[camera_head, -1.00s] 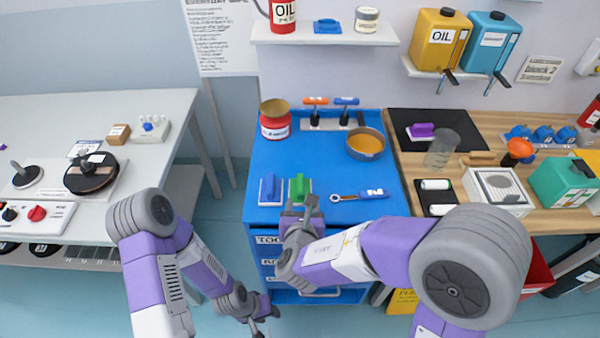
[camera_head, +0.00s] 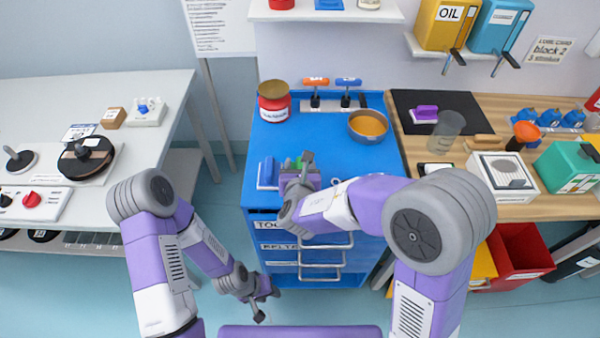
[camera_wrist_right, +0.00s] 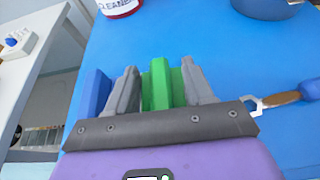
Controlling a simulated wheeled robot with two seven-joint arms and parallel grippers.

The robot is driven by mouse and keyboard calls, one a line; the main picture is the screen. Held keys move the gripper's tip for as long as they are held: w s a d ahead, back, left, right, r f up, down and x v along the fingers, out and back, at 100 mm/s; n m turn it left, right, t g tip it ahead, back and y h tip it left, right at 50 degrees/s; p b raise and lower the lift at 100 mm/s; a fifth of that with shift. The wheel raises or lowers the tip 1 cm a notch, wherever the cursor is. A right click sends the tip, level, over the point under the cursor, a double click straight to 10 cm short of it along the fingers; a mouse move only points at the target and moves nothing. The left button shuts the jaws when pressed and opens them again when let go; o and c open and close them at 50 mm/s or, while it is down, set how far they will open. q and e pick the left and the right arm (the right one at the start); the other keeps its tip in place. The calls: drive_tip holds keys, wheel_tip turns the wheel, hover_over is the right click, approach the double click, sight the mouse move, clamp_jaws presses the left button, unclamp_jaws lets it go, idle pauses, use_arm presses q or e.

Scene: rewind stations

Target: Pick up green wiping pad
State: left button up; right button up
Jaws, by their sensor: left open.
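The green wiping pad (camera_head: 288,164) lies near the front of the blue cabinet top, partly hidden by my right gripper (camera_head: 299,172). In the right wrist view the green pad (camera_wrist_right: 161,84) stands between the two fingers of my right gripper (camera_wrist_right: 160,75). The fingers are apart, one on each side of its raised grip; firm contact cannot be made out. A blue pad (camera_head: 268,173) lies just left of the green one and also shows in the right wrist view (camera_wrist_right: 94,92). My left gripper (camera_head: 266,303) is open and empty, low in front of the cabinet.
The blue cabinet top (camera_head: 325,140) also holds a red can (camera_head: 274,105), a bowl of orange contents (camera_head: 367,126) and two T-handled tools at the back. A wrench (camera_wrist_right: 278,99) lies right of the gripper. The wooden bench (camera_head: 465,150) on the right is crowded.

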clamp_jaws()
drive_tip(key=shift+r, duration=0.1)
